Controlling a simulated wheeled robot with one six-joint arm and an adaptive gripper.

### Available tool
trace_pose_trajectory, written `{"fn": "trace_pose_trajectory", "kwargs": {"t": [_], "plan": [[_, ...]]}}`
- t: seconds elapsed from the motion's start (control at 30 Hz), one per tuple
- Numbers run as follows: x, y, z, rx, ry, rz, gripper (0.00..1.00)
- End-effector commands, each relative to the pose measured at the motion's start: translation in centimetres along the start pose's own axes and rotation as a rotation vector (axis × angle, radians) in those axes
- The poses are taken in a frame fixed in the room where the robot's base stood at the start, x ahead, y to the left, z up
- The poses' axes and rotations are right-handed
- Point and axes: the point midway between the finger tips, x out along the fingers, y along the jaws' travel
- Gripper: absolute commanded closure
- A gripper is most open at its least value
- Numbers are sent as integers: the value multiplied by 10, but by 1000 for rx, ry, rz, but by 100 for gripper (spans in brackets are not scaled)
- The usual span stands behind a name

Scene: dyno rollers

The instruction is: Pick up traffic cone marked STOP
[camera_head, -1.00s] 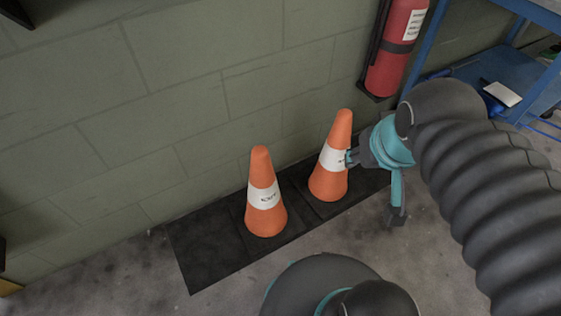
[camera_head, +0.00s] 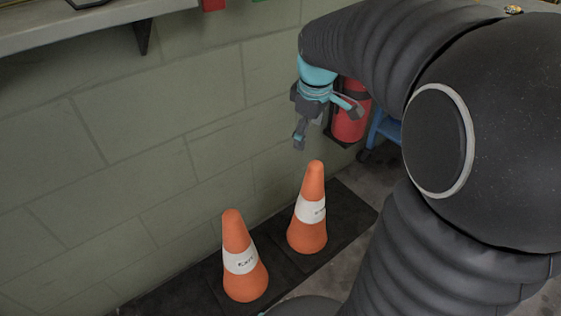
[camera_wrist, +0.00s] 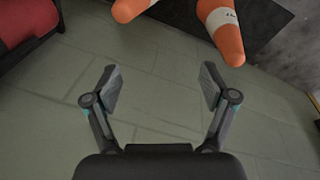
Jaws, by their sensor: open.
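Two orange cones with white bands stand upright on a dark mat. The right cone (camera_head: 307,237) has a label turned to the right, too small to read surely. The left cone (camera_head: 245,285) has a label that looks like EXIT. My gripper (camera_head: 326,126) is open and empty, above the right cone's tip and apart from it. In the wrist view my gripper's fingers (camera_wrist: 161,87) are spread with bare wall between them. One orange cone tip (camera_wrist: 130,8) and a banded cone (camera_wrist: 230,45) show at the top, beyond the fingers.
A red fire extinguisher (camera_head: 350,126) hangs on the wall close behind my gripper. The green block wall (camera_head: 140,170) runs behind the cones. A grey shelf (camera_head: 60,28) juts out at upper left. A blue stand (camera_head: 384,127) is partly hidden by my arm.

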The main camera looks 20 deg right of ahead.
Motion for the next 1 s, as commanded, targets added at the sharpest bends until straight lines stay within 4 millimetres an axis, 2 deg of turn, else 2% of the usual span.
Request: {"fn": "trace_pose_trajectory", "kwargs": {"t": [0.03, 0.2, 0.3, 0.43, 0.67, 1.0], "plan": [[14, 16, -2, -43, -18, -20, 16], [53, 63, -5, -219, -56, -84, 16], [74, 84, -4, -306, -67, -118, 16], [95, 102, -2, -388, -74, -150, 16], [116, 112, 2, -441, -76, -172, 16], [173, 102, 8, -441, -76, -173, 16]]}}
